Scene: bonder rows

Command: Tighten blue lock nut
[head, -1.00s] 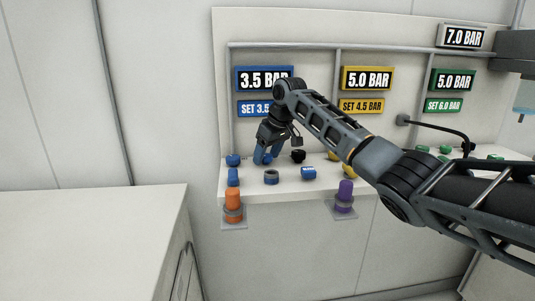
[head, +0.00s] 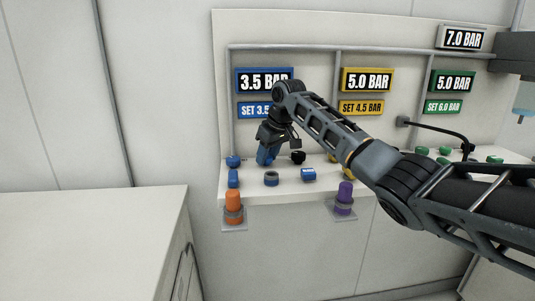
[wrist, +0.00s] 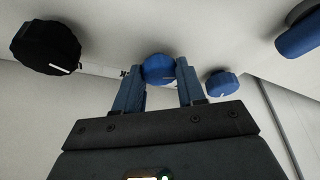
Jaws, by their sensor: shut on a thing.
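A round blue nut (wrist: 158,68), which I take as the blue lock nut, sits between the two fingertips of my gripper (wrist: 160,76) in the wrist view. The fingers are shut on its sides. In the head view my gripper (head: 266,158) points down at the shelf under the blue 3.5 BAR display (head: 264,80), and its fingers hide the nut. A blue SET 3.5 label (head: 254,108) is below the display, partly hidden by my arm. A second blue knob (wrist: 222,82) with a white mark is close beside the fingers.
A black knob (head: 298,157) stands right of my gripper; it also shows in the wrist view (wrist: 45,47). A blue cylinder (head: 233,177), a dark ring (head: 271,178) and a blue piece (head: 308,174) are along the front. Orange (head: 233,200) and purple (head: 345,196) cylinders stand below the shelf.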

